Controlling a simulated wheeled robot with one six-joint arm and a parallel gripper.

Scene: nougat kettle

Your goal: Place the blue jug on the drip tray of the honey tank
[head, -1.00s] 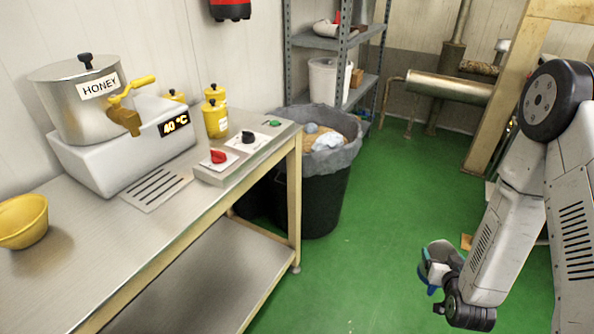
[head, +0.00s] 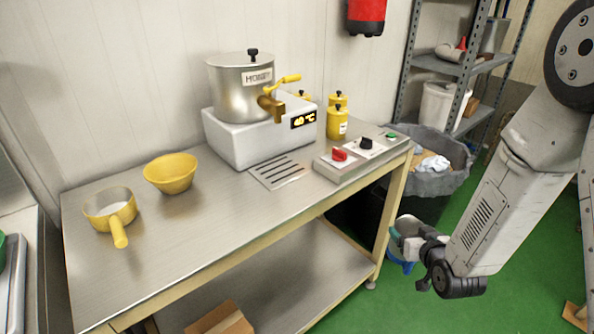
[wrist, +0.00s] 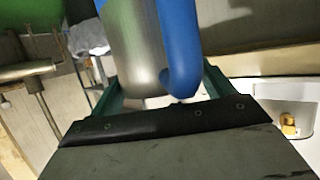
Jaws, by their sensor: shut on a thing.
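The blue jug (head: 401,266) is mostly hidden behind my gripper (head: 405,238) in the head view. Its blue handle (wrist: 180,45) and a metallic part of its body (wrist: 138,50) show close up in the wrist view. My gripper is shut on the jug, off the table's right front side and low beside its edge. The honey tank (head: 235,95) stands on a white heated base reading 40 °C, with a yellow tap. The slotted drip tray (head: 262,166) lies bare on the table below the tap, up and left of my gripper.
The steel table (head: 215,230) also bears a yellow bowl (head: 171,174), a yellow-handled pan (head: 111,211), yellow bottles (head: 337,122) and a control box (head: 350,162) with a red knob right of the tray. A lined bin (head: 430,183) stands behind my gripper. A cardboard box (head: 222,320) is on the lower shelf.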

